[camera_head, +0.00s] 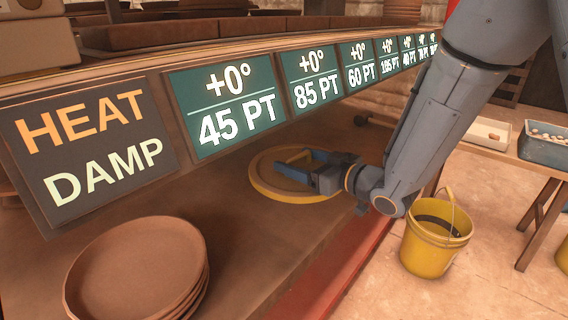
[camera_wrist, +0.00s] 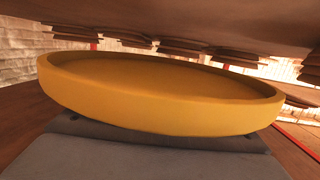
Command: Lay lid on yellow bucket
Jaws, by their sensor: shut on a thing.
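The lid (camera_head: 267,189) is a round yellow disc with a raised rim and a handle bar on top. In the head view it is at the brown surface under the sign panels; I cannot tell if it touches that surface. My gripper (camera_head: 300,170) is shut on it near the handle. In the wrist view the lid (camera_wrist: 160,95) fills the middle, just beyond my grey gripper (camera_wrist: 155,140), whose fingertips are hidden. The yellow bucket (camera_head: 427,252) stands upright and open on the floor at the right, its wire handle raised and something dark inside.
A stack of brown discs (camera_head: 140,265) lies at front left. A row of sign panels (camera_head: 240,105) hangs low over the surface. A red edge (camera_head: 345,262) borders it. A wooden table (camera_head: 545,170) with a blue-grey bin (camera_head: 543,150) and a pale tray (camera_head: 487,134) stands right.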

